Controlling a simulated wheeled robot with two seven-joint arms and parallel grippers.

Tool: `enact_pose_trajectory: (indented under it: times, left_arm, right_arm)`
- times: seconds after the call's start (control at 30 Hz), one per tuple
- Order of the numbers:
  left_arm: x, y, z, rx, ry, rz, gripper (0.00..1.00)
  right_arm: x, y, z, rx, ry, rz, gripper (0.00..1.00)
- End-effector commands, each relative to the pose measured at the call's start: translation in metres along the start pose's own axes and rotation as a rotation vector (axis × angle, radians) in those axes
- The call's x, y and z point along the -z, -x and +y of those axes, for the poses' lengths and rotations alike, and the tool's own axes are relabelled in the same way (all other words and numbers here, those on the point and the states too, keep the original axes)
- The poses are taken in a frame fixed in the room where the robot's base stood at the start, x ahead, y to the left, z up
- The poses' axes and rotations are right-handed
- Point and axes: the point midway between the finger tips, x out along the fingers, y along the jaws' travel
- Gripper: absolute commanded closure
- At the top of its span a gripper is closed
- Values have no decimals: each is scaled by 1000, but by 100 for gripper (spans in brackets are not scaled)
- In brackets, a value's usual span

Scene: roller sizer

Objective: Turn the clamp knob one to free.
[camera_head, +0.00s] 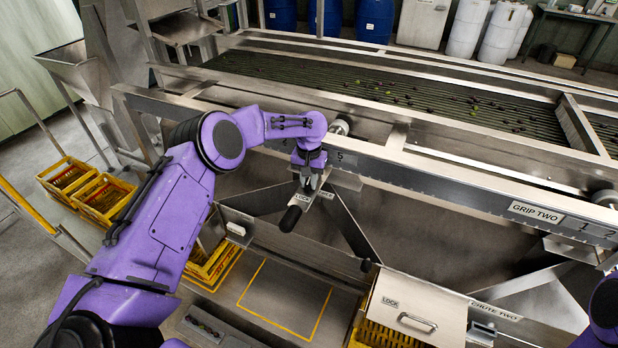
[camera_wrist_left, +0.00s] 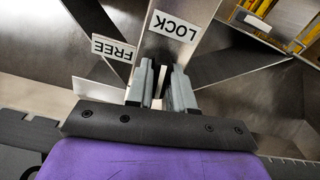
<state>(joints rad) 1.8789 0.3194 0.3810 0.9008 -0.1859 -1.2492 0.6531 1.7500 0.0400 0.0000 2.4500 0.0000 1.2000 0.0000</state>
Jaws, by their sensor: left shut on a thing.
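My left gripper (camera_head: 308,187) reaches down to the bracket below the front rail of the sizer. In the left wrist view its two grey fingers (camera_wrist_left: 162,84) close around a small dark piece, the clamp knob, which is mostly hidden between them. A LOCK label (camera_head: 301,197) and a FREE label (camera_head: 326,194) sit on the bracket beside the fingers. Both labels also show in the left wrist view, LOCK (camera_wrist_left: 175,27) just ahead of the fingers and FREE (camera_wrist_left: 114,49) to their left. The knob's exact angle cannot be told. My right gripper is out of view.
A black cylindrical grip (camera_head: 290,218) sticks out just below the labels. The scale rail (camera_head: 420,178) runs above, with a GRIP TWO plate (camera_head: 536,212) at right. A handled metal cover (camera_head: 418,307) stands lower right. Yellow crates (camera_head: 103,196) stand at left.

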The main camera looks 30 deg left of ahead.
Motion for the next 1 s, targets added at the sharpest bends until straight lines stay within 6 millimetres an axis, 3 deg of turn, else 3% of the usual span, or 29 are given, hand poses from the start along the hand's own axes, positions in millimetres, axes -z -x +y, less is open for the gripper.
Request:
enact_pose_trajectory:
  times: [0.2,0.6,1.0]
  left_arm:
    - [0,3,0,2,178,1,100]
    - [0,1,0,1,485,1,100]
    - [0,0,0,0,626,1,100]
  right_arm:
    - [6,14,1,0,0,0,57]
    - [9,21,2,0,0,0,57]
    - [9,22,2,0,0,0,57]
